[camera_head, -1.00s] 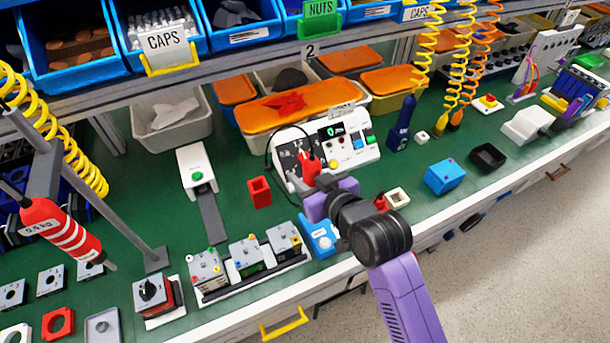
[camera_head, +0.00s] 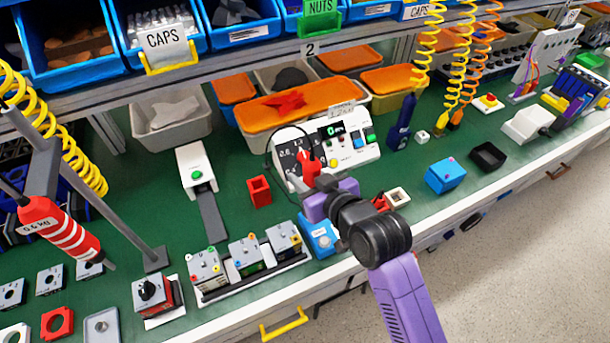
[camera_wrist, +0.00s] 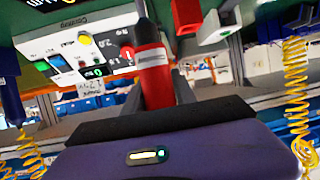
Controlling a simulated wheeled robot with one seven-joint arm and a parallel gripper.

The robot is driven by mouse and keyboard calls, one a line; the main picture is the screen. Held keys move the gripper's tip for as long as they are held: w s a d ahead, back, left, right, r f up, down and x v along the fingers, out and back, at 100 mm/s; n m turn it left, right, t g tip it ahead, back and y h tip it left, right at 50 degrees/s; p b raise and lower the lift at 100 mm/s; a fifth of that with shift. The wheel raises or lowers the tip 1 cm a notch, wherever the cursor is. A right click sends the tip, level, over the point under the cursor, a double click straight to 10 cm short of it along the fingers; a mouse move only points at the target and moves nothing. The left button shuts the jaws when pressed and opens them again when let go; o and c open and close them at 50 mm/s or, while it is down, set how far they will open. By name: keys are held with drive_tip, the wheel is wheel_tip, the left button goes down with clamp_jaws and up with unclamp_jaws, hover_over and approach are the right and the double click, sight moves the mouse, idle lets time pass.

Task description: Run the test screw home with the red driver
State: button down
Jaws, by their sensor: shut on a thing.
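The red driver (camera_head: 60,228), with white stripes and a torque label, hangs tilted beside a grey post at the left, its tip down over the bench. I cannot make out the test screw; a small grey plate (camera_head: 102,325) with a round spot lies at the front left. My gripper (camera_head: 313,190), purple, is far to the right of the driver, in front of the white tester (camera_head: 345,145). It is shut on a red probe (camera_head: 310,168) with a black lead. In the wrist view the red probe (camera_wrist: 153,75) stands between the dark fingers, pale band showing.
A rail with several switch units (camera_head: 245,262) stands left of my gripper, with a blue block (camera_head: 320,238) next to it. A single switch unit (camera_head: 150,295) is nearer the driver. Blue bins (camera_head: 240,35) overhang the back.

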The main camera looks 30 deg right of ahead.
drive_tip(key=shift+f, duration=0.65)
idle(3.1)
drive_tip(key=shift+r, duration=0.15)
drive_tip(key=shift+r+p, duration=2.1)
drive_tip(key=shift+r, duration=0.15)
